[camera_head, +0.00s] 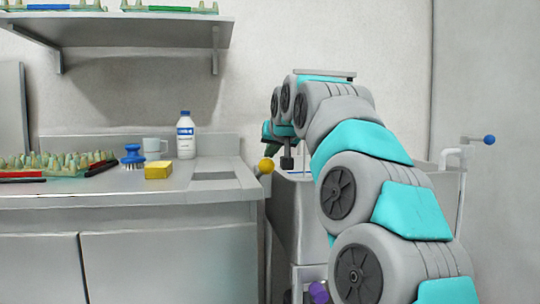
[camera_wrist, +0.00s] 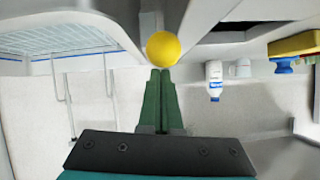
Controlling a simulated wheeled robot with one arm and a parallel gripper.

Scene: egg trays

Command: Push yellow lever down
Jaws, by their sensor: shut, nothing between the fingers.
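The yellow lever shows as a round yellow knob (camera_head: 266,165) in the head view, at the left side of the grey machine (camera_head: 290,205), beside the counter's right end. In the wrist view the same yellow knob (camera_wrist: 163,49) sits straight in front of my fingertips. My gripper (camera_wrist: 160,75) has its two green fingers together with nothing between them. The fingertips appear very close to the knob; I cannot tell if they touch it.
A white bottle (camera_head: 186,140), mug (camera_head: 152,148), blue brush (camera_head: 133,156), yellow sponge (camera_head: 158,170) and an egg tray (camera_head: 20,174) stand on the counter (camera_head: 100,190). A blue-knobbed lever (camera_head: 489,139) is right of the machine, and a purple knob (camera_head: 318,292) is low in front.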

